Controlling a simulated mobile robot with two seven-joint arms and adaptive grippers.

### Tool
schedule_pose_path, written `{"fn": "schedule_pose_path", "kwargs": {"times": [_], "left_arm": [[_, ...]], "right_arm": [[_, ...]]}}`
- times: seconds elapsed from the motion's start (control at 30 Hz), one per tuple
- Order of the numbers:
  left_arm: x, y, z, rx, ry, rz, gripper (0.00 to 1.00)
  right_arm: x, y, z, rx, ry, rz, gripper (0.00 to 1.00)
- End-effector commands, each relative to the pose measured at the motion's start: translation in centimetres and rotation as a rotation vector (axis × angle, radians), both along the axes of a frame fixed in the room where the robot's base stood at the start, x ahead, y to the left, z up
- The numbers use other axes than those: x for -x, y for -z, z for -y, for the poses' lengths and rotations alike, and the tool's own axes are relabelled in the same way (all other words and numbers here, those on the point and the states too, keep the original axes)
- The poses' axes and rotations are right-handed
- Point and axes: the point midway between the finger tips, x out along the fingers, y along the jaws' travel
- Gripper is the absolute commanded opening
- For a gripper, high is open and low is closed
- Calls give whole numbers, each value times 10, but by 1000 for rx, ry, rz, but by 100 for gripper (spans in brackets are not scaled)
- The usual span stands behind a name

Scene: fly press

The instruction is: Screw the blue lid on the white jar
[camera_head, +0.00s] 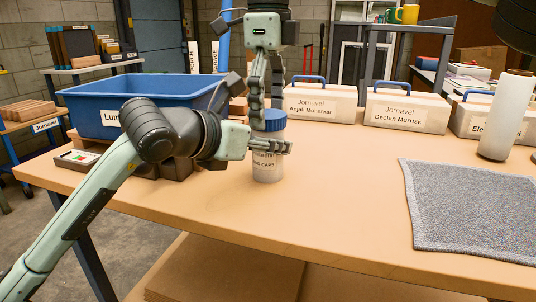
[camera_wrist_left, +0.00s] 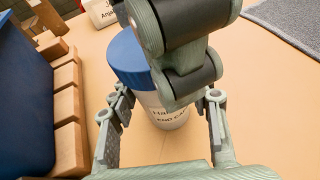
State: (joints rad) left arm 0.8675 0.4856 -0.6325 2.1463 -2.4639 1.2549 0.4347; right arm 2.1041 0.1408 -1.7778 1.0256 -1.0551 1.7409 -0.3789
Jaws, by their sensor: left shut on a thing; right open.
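The white jar (camera_head: 267,168) stands upright on the bench, its dark lettering facing out. The blue lid (camera_head: 269,121) sits on top of it; I cannot tell how far it is threaded. My left gripper (camera_head: 276,147) comes from the left and is shut on the jar just below the lid. The left wrist view shows the jar (camera_wrist_left: 168,118) between my left fingers, with the lid (camera_wrist_left: 127,58) above. My right gripper (camera_head: 266,103) points down from above, open, with its fingertips at the lid's top. It hides part of the lid in the wrist view.
A blue bin (camera_head: 85,112) stands left of the jar. Labelled cases (camera_head: 320,103) line the back. A white cylinder (camera_head: 506,115) and a grey mat (camera_head: 470,205) are at the right. The bench (camera_head: 340,190) is clear between jar and mat.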

Motion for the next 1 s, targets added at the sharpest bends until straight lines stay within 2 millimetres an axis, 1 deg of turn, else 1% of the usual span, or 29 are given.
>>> {"fn": "schedule_pose_path", "kwargs": {"times": [0.07,0.17,0.27,0.4,0.53,0.73,0.87,1.0], "left_arm": [[0,0,0,0,0,0,0],[0,0,0,0,0,0,0],[0,0,0,-1,0,-1,0],[0,0,0,-1,0,-1,0],[0,0,0,-1,0,-1,0],[0,0,0,0,0,0,0],[0,0,0,0,0,0,0],[0,0,0,0,0,0,0]], "right_arm": [[0,-4,0,-2,0,2,83],[-1,-16,-1,-2,1,4,83],[0,-35,-1,-2,2,3,83],[0,-68,-1,-3,2,4,83],[0,-95,-2,-2,2,3,83],[0,-114,-1,1,1,2,83],[0,-120,0,0,2,2,83],[0,-120,0,-1,0,1,83]]}}
